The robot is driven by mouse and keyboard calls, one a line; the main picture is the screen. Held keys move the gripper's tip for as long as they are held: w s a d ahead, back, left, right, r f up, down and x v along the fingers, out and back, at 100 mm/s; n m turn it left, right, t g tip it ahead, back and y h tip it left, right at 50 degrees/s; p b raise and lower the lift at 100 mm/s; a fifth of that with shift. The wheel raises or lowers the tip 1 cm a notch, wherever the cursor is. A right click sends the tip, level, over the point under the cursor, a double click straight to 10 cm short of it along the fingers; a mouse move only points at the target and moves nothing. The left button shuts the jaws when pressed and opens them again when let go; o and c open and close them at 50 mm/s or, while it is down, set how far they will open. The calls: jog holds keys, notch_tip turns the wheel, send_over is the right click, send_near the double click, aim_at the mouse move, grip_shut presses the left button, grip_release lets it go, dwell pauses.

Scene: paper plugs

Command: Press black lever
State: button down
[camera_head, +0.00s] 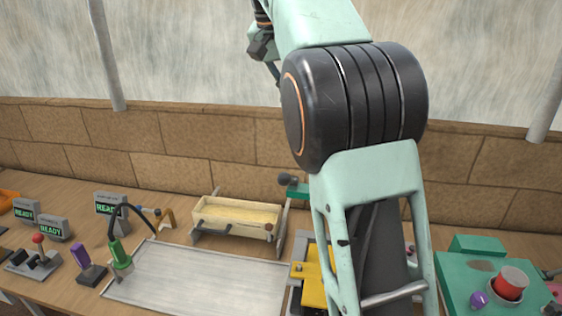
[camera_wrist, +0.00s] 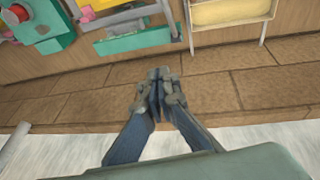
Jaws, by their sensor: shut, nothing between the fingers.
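My gripper (camera_wrist: 160,76) shows in the wrist view with its two dark fingers together and nothing between them. It is up in the air in front of the brick wall, apart from the bench items. In the head view, part of its dark end (camera_head: 268,62) shows at the top, beside my pale green arm. A dark round knob (camera_head: 285,179), possibly the black lever's end, stands beside a green part (camera_head: 298,189) at the middle of the bench. My arm hides much of the machine there. I cannot tell for certain which part is the black lever.
A wooden trough (camera_head: 238,215) stands left of the knob. A yellow-topped device (camera_head: 312,285) is partly behind my arm. A green box (camera_head: 485,275) with a red button (camera_head: 511,283) is at right. A grey tray (camera_head: 200,280) lies in front, with small ready screens (camera_head: 109,205) to the left.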

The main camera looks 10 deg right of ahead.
aim_at(289, 180)
jog(key=shift+n+g+y, duration=0.3)
jog(key=shift+n+g, duration=0.3)
jog(key=a, duration=0.1)
jog(key=s+a, duration=0.1)
jog(key=a+f, duration=0.1)
jog(key=a, duration=0.1)
jog(key=shift+s, duration=0.35)
jog(key=s+b+x, duration=0.2)
jog(key=b+x, duration=0.1)
jog(key=x, duration=0.9)
jog(key=shift+s+a+f+b, duration=0.25)
jog(key=shift+s+f+b, duration=0.1)
jog(key=shift+f, duration=0.25)
jog(key=shift+f, duration=0.15)
